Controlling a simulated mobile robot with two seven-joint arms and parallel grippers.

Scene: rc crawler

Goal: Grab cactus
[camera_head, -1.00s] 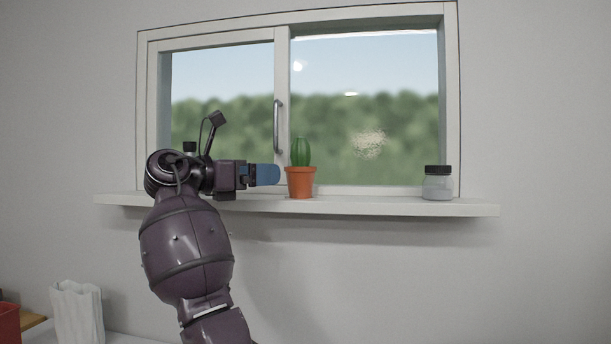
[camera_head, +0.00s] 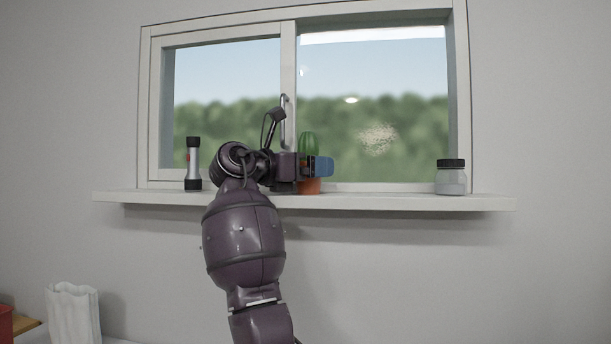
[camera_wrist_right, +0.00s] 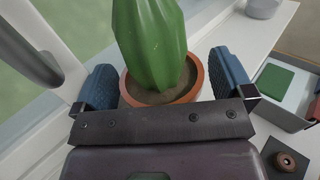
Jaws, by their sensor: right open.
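The green cactus (camera_head: 309,144) stands in an orange pot (camera_head: 311,187) on the windowsill, partly hidden behind my right gripper (camera_head: 320,167). In the right wrist view the cactus (camera_wrist_right: 150,45) rises from the pot of brown soil (camera_wrist_right: 201,88). The two blue fingers of my right gripper (camera_wrist_right: 163,83) are open, one on each side of the pot. A gap seems to show at the right finger; I cannot tell whether the left finger touches the pot. My left gripper is not in view.
A black and silver flashlight (camera_head: 193,165) stands left on the sill (camera_head: 400,202), and a dark-lidded jar (camera_head: 451,180) stands right. The window handle (camera_head: 287,120) is close behind my arm. A white ribbed container (camera_head: 73,315) is at lower left. The sill between cactus and jar is clear.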

